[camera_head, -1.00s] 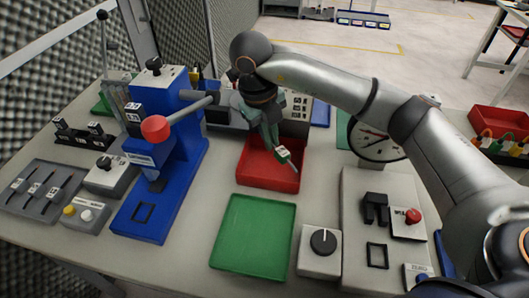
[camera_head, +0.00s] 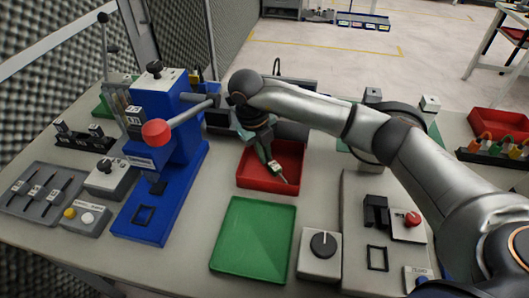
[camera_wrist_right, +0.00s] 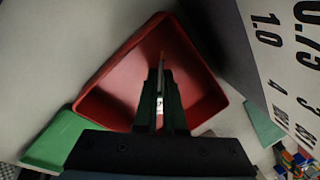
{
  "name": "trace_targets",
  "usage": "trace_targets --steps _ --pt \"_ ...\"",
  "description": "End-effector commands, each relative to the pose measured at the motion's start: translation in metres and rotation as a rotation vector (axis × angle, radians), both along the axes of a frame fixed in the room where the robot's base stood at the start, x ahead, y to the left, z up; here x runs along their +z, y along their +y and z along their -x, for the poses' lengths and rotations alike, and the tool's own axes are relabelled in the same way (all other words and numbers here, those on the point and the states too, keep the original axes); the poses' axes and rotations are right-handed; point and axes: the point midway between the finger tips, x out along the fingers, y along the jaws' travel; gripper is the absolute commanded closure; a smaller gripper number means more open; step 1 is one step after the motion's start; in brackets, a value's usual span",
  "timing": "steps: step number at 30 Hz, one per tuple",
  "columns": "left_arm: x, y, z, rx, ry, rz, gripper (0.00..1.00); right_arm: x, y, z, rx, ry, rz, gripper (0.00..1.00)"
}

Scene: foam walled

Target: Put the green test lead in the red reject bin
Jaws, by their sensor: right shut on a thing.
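The red reject bin (camera_head: 250,184) stands at the middle of the bench, behind the green tray. My right gripper (camera_head: 271,163) reaches down over the bin and is shut on the green test lead (camera_head: 274,168). The lead's label is pale and its thin probe tip slants down to the right, over or inside the bin. In the right wrist view the red bin (camera_wrist_right: 100,98) spreads below the gripper (camera_wrist_right: 161,100), with the lead (camera_wrist_right: 161,75) between the dark fingers. I cannot tell whether the tip touches the bin floor. My left gripper is not in view.
A green tray (camera_head: 252,240) lies in front of the bin. A blue press (camera_head: 160,190) with a red-knobbed lever (camera_head: 157,133) stands left. A grey knob box (camera_head: 320,255) is at front right.

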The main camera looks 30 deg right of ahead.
Motion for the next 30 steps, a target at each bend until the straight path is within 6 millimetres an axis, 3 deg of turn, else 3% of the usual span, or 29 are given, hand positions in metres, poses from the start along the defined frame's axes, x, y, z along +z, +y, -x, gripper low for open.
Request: trace_targets --steps 1,3,10,21,30 --pt "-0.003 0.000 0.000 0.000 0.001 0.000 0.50 -0.003 0.000 0.000 0.000 0.000 0.000 1.00" --pt "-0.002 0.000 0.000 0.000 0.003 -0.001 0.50 -0.002 0.000 0.000 0.000 0.000 0.000 0.87" --pt "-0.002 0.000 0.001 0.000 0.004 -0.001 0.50 -0.002 0.000 0.000 0.000 0.000 -0.001 0.63" --pt "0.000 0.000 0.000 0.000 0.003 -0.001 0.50 0.006 0.002 0.000 0.002 -0.001 -0.002 0.63" --pt "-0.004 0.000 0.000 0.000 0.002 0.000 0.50 0.066 0.013 0.001 0.002 -0.006 -0.001 0.63"
